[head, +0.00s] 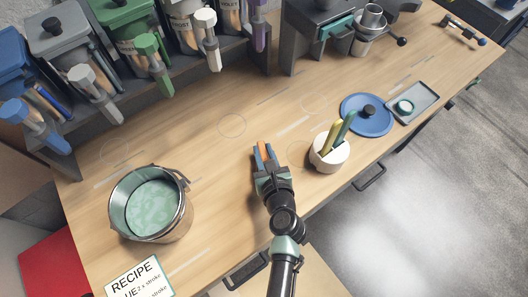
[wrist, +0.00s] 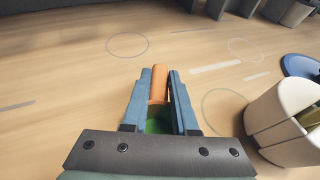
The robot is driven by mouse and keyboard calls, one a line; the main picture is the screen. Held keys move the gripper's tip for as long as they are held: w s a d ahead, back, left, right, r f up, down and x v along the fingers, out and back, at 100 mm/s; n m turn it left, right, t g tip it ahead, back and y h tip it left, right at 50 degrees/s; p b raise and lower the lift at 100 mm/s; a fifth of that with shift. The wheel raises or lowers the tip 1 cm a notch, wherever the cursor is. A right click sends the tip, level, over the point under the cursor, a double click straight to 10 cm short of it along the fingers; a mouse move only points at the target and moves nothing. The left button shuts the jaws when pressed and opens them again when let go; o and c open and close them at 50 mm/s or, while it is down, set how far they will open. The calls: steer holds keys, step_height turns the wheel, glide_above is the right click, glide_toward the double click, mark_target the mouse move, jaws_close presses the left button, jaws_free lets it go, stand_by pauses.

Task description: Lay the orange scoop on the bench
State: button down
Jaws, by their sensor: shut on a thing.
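My gripper (head: 264,153) is over the front middle of the wooden bench (head: 215,160), its blue fingers pointing toward the back. It is shut on the orange scoop (wrist: 158,82). The orange part shows between the fingers in the wrist view, and as a small strip in the head view (head: 262,149). A green patch (wrist: 158,120) shows below the orange part between the fingers; I cannot tell whether it belongs to the scoop. The rest of the scoop is hidden. I cannot tell whether it touches the bench.
A white cup (head: 329,153) with yellow and green handles stands close to the right of my gripper. A metal bucket (head: 182,205) stands left. A blue lid (head: 366,121) and grey tray (head: 421,100) lie right. Dispensers (head: 137,47) line the back. Bare bench lies beyond my gripper.

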steer(key=shift+r, duration=0.1)
steer(key=c, duration=0.7)
jaws_free()
